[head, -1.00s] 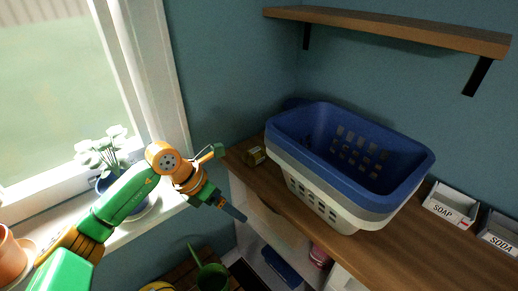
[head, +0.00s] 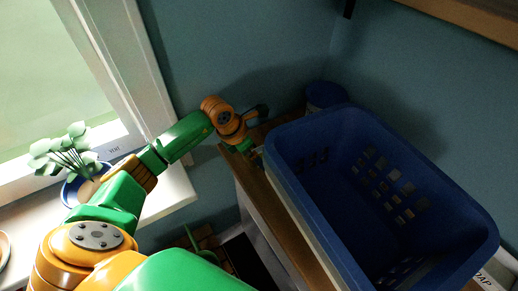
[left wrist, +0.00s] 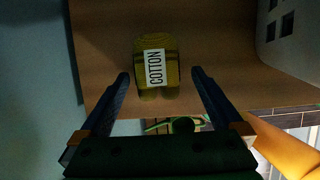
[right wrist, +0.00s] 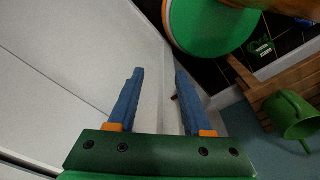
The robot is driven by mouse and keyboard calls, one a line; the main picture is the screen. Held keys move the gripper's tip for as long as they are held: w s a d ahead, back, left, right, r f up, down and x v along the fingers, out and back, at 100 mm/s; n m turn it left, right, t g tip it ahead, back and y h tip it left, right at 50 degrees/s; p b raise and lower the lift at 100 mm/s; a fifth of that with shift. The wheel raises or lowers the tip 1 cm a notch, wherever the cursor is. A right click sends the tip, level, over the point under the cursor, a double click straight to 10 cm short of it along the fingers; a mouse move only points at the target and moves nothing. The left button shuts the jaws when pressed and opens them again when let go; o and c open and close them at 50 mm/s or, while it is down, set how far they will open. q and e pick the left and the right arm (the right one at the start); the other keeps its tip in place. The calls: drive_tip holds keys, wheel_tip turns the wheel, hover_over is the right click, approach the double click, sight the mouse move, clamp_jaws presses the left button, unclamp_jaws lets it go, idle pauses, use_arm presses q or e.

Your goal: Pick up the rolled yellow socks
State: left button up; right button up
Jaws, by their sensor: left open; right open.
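The rolled yellow socks (left wrist: 156,66), with a white band reading COTTON, lie on the wooden counter near its edge in the left wrist view. My left gripper (left wrist: 160,82) is open, with its two blue fingers pointing at the socks, one on each side of their near end. Nothing is held in it. In the head view the left gripper (head: 252,150) is over the counter's left end, and the socks are hidden there. My right gripper (right wrist: 155,75) is open and empty, low beside a pale panel.
A stack of laundry baskets, blue on top (head: 375,200), stands on the counter (head: 262,190) just right of my left gripper. A blue round object (head: 325,95) is behind it. A potted plant (head: 68,160) stands on the windowsill. A green watering can (right wrist: 292,115) is low down.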

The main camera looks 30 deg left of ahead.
use_arm(q)
drive_tip(key=shift+w+d+f, duration=0.15)
drive_tip(key=shift+w+f, duration=0.05)
drive_tip(key=shift+f, duration=0.4)
drive_tip(key=shift+w+f, duration=0.35)
drive_tip(key=shift+w, duration=0.1)
drive_tip(key=shift+s+r, duration=0.15)
drive_tip(key=shift+s, duration=0.05)
drive_tip(key=c, duration=1.2)
drive_tip(key=shift+c, duration=1)
drive_tip(key=shift+w, duration=0.15)
use_arm(e)
drive_tip(key=shift+w, duration=0.4)
